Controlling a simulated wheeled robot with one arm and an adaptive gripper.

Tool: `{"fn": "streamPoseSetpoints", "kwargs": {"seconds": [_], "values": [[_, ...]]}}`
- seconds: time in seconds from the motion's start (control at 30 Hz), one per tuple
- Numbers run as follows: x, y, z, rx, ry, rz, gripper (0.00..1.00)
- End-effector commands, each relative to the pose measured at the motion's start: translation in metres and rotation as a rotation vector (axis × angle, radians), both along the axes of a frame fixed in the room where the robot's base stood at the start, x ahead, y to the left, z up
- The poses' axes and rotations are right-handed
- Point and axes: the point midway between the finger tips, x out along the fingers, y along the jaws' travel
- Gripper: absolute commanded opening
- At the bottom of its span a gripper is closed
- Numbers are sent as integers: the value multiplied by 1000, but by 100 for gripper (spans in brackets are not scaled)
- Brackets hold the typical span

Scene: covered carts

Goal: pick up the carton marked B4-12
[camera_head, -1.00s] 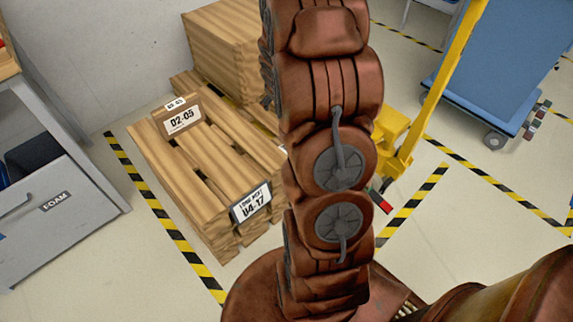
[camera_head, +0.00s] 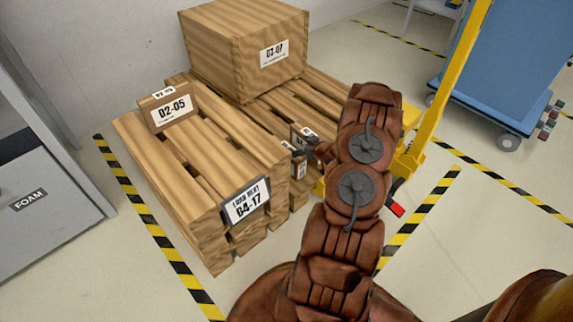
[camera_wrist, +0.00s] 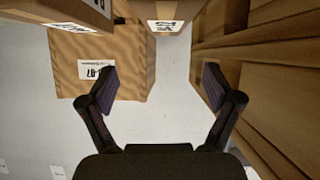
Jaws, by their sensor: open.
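No marking B4-12 is readable in either view. In the head view, a small brown carton (camera_head: 303,131) with a partly hidden label stands behind my gripper (camera_head: 308,152), by the pallet's right side. A second labelled face (camera_head: 299,168) shows just below; its text is too small to read. In the wrist view, my gripper (camera_wrist: 160,78) is open and empty between its dark fingers. A labelled carton (camera_wrist: 165,8) sits at the top centre, ahead of the fingers, and another (camera_wrist: 52,10) at the top left. I cannot tell which carton is which across the views.
A small carton marked D2-05 (camera_head: 170,107) lies on a wooden pallet (camera_head: 215,160) with a placard (camera_head: 246,203). A large crate (camera_head: 245,50) stands behind; a labelled box (camera_wrist: 125,70) shows in the wrist view. A yellow truck (camera_head: 440,100) and blue cart (camera_head: 505,70) stand right.

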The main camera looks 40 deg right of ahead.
Motion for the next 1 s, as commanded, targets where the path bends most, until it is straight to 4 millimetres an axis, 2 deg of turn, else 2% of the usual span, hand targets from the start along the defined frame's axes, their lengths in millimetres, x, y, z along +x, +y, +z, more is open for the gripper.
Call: {"fn": "streamPoseSetpoints", "kwargs": {"seconds": [0.03, 0.1, 0.3, 0.73, 1.0], "values": [[-5, 0, -16, 15, -25, 0, 90], [-9, 2, -25, 30, -54, 5, 90], [-10, 4, -35, 48, -97, 12, 90], [21, 3, -48, 45, -97, 14, 90], [55, 4, -61, 47, -98, 16, 90]]}}
